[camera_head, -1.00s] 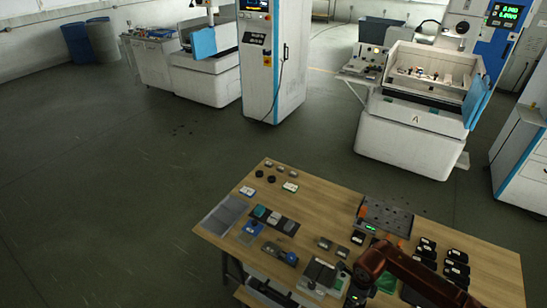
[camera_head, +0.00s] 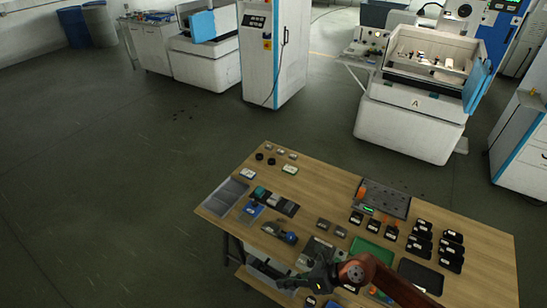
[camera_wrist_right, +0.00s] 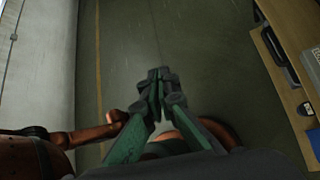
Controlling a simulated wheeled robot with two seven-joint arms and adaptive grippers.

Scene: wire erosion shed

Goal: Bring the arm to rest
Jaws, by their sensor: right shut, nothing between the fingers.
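My right arm (camera_head: 388,280) comes in from the lower right of the head view. Its dark right gripper (camera_head: 300,283) is at the front edge of the wooden table (camera_head: 320,180), over or just beyond that edge. In the right wrist view the fingertips (camera_wrist_right: 161,75) meet with nothing between them, and bare floor shows beyond them. The table's edge is at the right of that view. My left gripper is not in view.
The table holds a grey perforated plate (camera_head: 384,196), several black blocks (camera_head: 451,251), a green tray (camera_head: 371,252), a black tray (camera_head: 421,275) and a grey mat (camera_head: 227,195). Machine A (camera_head: 411,127) stands behind. Open floor (camera_head: 110,190) lies left.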

